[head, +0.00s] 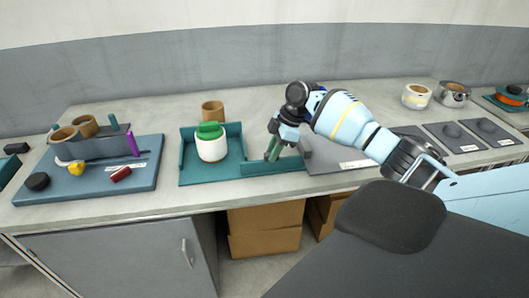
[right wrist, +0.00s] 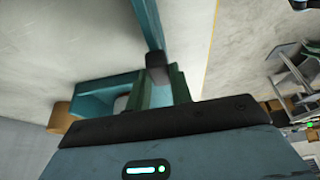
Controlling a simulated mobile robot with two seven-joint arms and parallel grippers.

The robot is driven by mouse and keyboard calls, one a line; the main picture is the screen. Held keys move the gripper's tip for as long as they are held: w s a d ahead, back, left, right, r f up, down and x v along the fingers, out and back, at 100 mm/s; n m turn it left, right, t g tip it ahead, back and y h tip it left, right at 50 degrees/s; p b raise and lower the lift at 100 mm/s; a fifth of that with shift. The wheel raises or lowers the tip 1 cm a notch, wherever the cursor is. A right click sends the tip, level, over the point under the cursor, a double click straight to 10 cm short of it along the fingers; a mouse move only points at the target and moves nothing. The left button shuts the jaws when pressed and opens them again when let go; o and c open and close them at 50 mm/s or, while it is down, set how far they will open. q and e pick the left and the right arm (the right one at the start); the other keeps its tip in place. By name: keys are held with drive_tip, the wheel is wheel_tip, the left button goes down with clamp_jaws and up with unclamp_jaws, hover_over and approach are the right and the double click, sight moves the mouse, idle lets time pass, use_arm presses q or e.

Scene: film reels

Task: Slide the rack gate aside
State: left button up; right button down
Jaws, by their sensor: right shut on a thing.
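The teal rack (head: 187,152) stands mid-table in the head view, with a white jar (head: 211,149) with a green top inside it. Its gate is a low teal panel (head: 262,169) at the front right, standing mostly to the right of the rack's open front. My right gripper (head: 272,152) is over the gate, its green fingers shut on a dark knob (right wrist: 157,68) on it. In the right wrist view the teal gate bar (right wrist: 148,22) runs up from the knob. The fingers partly hide the knob. My left gripper is not in view.
A blue-grey board (head: 142,185) with rings and small coloured pieces lies at the left. A brown cup (head: 213,111) stands behind the rack. A grey mat (head: 328,158) lies close to the gate's right. Bare table shows in front of the rack.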

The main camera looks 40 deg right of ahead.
drive_tip(key=shift+s+d, duration=0.25)
drive_tip(key=shift+d, duration=0.1)
drive_tip(key=c, duration=1.2)
unclamp_jaws()
drive_tip(key=shift+s+d, duration=0.1)
drive_tip(key=shift+d, duration=0.1)
drive_tip(key=shift+c, duration=0.2)
drive_tip(key=shift+a, duration=0.1)
drive_tip(key=shift+r, duration=0.35)
drive_tip(key=v, duration=0.7)
